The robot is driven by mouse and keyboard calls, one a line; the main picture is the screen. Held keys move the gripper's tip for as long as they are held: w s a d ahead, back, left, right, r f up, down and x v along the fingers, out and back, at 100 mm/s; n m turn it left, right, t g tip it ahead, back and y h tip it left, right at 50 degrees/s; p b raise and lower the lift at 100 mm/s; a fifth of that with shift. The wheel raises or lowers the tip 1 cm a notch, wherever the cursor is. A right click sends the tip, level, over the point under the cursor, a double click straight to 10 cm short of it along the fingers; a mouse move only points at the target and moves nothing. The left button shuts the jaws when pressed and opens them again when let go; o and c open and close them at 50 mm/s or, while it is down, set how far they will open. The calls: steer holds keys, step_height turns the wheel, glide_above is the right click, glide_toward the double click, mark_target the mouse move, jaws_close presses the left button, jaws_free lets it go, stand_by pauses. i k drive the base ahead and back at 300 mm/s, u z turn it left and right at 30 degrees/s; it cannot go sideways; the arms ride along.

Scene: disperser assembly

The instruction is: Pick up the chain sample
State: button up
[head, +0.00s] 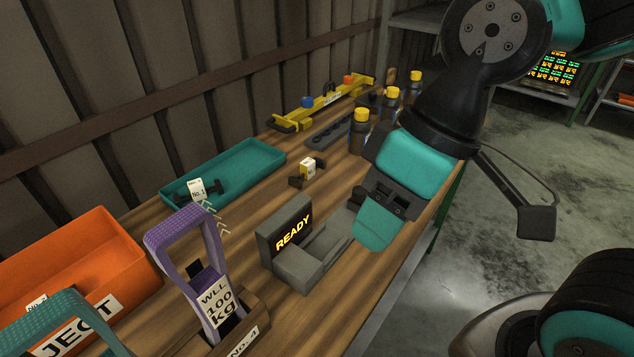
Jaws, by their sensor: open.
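I cannot tell for sure which piece is the chain sample. A small dark piece with a white and yellow tag (307,171) lies on the wooden bench behind the grey device. Another dark piece tagged No.1 (200,191) lies in the teal tray (254,151). A purple loop marked WLL 100 kg (185,226) stands upright in a wooden block marked No.4 at the front. My gripper (378,224) is open, over the right side of the bench, right of the tagged piece and apart from it. Its jaws are partly hidden, and I see nothing held.
A grey device with a READY display (291,231) stands mid-bench, left of my gripper. Yellow-capped bottles (361,116) and a yellow beam (336,97) stand farther back.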

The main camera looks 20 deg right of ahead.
mark_target(308, 166)
steer(key=z, duration=1.35)
steer(key=i, duration=0.95)
steer(key=u, duration=2.4)
